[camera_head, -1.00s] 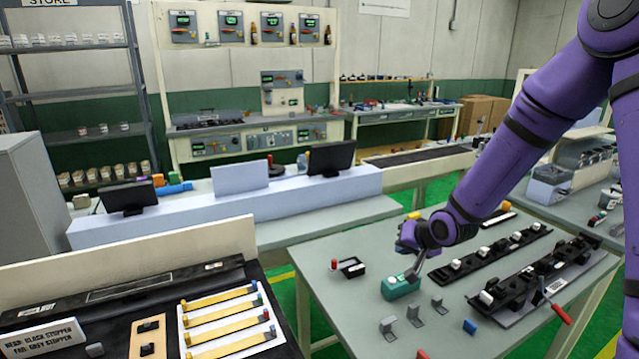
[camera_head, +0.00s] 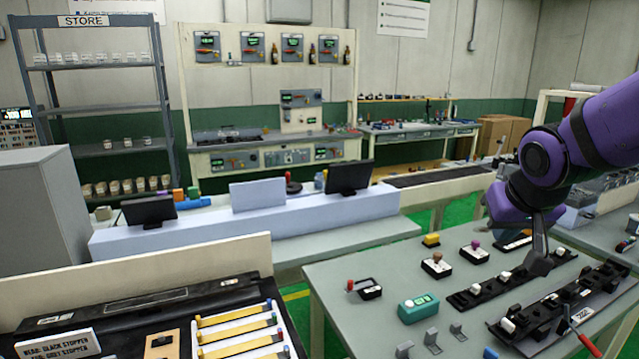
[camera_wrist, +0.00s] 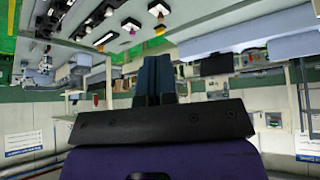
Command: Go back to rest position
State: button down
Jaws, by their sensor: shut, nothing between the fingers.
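My gripper (camera_head: 540,262) hangs at the end of my purple arm, above the black clip rails (camera_head: 510,280) on the right-hand grey table (camera_head: 340,290). Its fingers are shut and hold nothing. In the wrist view the shut fingers (camera_wrist: 156,75) point up into the picture, and the room appears upside down. A teal box with a green display (camera_head: 418,309) stands on the table, left of my gripper and apart from it.
Small button boxes (camera_head: 437,266), grey brackets (camera_head: 432,337) and a red-handled tool (camera_head: 582,325) lie on the table. A board of yellow strips (camera_head: 237,325) is at lower left. Monitors (camera_head: 349,177) stand behind. Open air surrounds my gripper.

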jog(key=s+r, duration=0.2)
jog(key=s, duration=0.6)
jog(key=s+r+n+g+y, duration=0.1)
jog(key=s+r, duration=0.2)
jog(key=s, duration=0.6)
jog(key=shift+r, duration=0.25)
